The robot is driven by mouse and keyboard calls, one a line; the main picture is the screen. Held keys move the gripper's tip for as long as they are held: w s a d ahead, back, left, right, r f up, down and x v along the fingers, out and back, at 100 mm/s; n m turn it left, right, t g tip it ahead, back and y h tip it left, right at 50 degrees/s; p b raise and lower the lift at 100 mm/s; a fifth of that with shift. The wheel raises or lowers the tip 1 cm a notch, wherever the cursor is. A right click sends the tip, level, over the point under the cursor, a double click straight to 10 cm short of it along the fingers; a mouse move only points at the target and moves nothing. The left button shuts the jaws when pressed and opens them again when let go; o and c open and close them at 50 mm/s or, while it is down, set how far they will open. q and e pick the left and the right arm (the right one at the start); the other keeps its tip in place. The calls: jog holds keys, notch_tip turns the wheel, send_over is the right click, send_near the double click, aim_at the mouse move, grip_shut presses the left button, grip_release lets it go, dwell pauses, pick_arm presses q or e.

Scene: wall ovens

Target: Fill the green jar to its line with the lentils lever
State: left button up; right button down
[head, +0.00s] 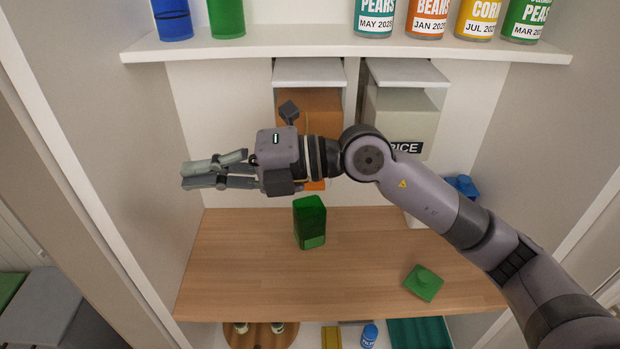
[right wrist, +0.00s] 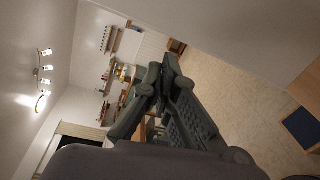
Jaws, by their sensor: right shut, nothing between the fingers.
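The green jar (head: 309,222) stands upright on the wooden counter, below the orange-brown dispenser (head: 322,108). Its lower front is a lighter green, and I cannot make out its line. My right arm crosses in front of the dispensers and hides the orange-brown one's label and lower front. I cannot tell whether it is the lentils one, and no lever shows clearly. My right gripper (head: 187,176) is shut and empty, up and left of the jar, pointing left. Its closed fingers also show in the right wrist view (right wrist: 165,72). My left gripper is out of view.
A pale dispenser labelled RICE (head: 405,115) stands to the right. A green lid (head: 423,283) lies on the counter (head: 250,265) at front right. A blue object (head: 462,186) sits behind my arm. Jars and cans stand on the upper shelf (head: 250,47). The counter's left part is clear.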

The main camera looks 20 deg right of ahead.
jog(key=w+d+m+t+h, duration=0.1)
jog(key=w+d+h, duration=0.2)
jog(key=d, duration=0.3)
jog(key=w+d+f+m+t+h, duration=0.1)
jog(key=w+d+m+h, duration=0.1)
jog(key=w+d+h, duration=0.2)
jog(key=w+d+m+t+h, duration=0.1)
jog(key=w+d+h, duration=0.3)
jog(key=d, duration=0.6)
jog(key=shift+w+f+t+h, duration=0.1)
jog(key=shift+f+t+h, duration=0.15)
jog(key=shift+t+h, duration=0.6)
jog(key=shift+g+h, duration=0.25)
jog(key=shift+f, duration=0.15)
notch_tip(320, 180, down, 8)
jog(key=b, duration=0.4)
jog(key=shift+f+b, duration=0.35)
jog(key=shift+b, duration=0.15)
jog(key=shift+r, duration=0.1)
